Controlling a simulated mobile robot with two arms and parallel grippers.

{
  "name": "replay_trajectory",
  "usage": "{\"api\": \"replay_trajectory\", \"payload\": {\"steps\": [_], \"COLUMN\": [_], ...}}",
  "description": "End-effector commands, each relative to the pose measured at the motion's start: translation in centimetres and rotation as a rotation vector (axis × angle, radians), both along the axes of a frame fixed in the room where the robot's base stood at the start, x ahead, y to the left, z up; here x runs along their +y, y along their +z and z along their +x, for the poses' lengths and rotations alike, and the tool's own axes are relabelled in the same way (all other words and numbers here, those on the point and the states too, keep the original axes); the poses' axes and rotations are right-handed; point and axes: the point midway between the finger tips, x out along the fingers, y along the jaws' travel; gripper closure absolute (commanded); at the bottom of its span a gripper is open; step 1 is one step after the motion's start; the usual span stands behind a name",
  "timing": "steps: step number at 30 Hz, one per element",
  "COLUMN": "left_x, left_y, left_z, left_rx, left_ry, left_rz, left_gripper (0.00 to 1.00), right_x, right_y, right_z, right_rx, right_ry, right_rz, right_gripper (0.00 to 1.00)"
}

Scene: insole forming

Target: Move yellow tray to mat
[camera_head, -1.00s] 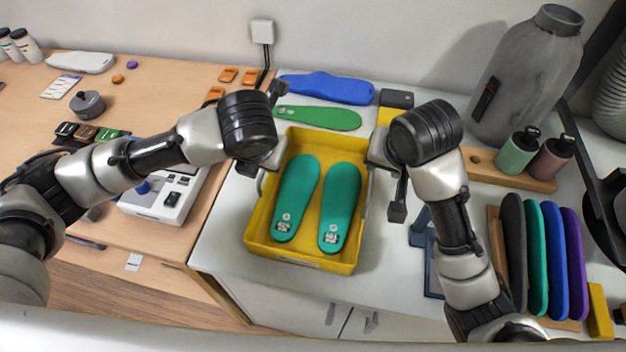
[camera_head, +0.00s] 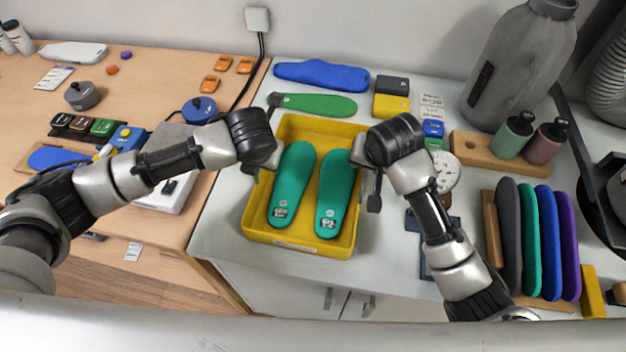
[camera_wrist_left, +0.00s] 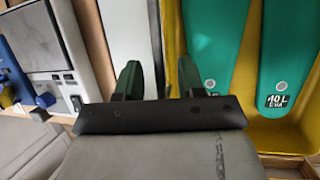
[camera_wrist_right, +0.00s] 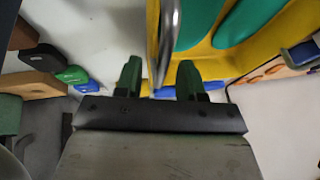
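The yellow tray (camera_head: 300,245) lies on the white table in the head view, holding two green insoles (camera_head: 291,185) (camera_head: 335,190). My left gripper (camera_head: 255,168) is at the tray's left side. In the left wrist view its fingers (camera_wrist_left: 160,78) stand apart, with the tray's side rim and a thin grey handle strip near the gap. My right gripper (camera_head: 371,180) is at the tray's right side. In the right wrist view its fingers (camera_wrist_right: 160,80) stand apart on either side of the metal handle (camera_wrist_right: 166,40). I cannot make out a mat.
A green insole (camera_head: 315,105) and a blue insole (camera_head: 320,74) lie behind the tray. A rack of upright insoles (camera_head: 530,240), a wooden bottle holder (camera_head: 475,148) and a round gauge (camera_head: 444,172) stand to the right. A wooden desk (camera_head: 150,75) is on the left.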

Motion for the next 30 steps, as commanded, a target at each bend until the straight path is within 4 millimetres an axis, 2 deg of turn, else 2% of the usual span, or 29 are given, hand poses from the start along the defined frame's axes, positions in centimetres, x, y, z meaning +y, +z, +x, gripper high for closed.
{"api": "replay_trajectory", "payload": {"steps": [4, 13, 21, 30], "left_x": [0.11, 0.12, 0.13, 0.13], "left_y": [-0.76, -0.88, -0.85, -0.82], "left_z": [0.32, 0.37, 0.38, 0.39], "left_rx": [0.0, 0.0, 0.0, -0.001], "left_ry": [-0.001, -0.001, 0.0, 0.0], "left_rz": [0.0, 0.0, 0.0, 0.0], "left_gripper": [0.61, 0.61, 1.0, 1.0], "right_x": [0.1, 0.13, 0.12, 0.12], "right_y": [-0.78, -0.89, -0.87, -0.85], "right_z": [0.31, 0.35, 0.35, 0.35], "right_rx": [0.001, 0.0, 0.0, 0.0], "right_ry": [0.0, 0.0, 0.0, 0.0], "right_rz": [0.0, 0.0, 0.0, 0.0], "right_gripper": [0.61, 0.61, 1.0, 1.0]}}
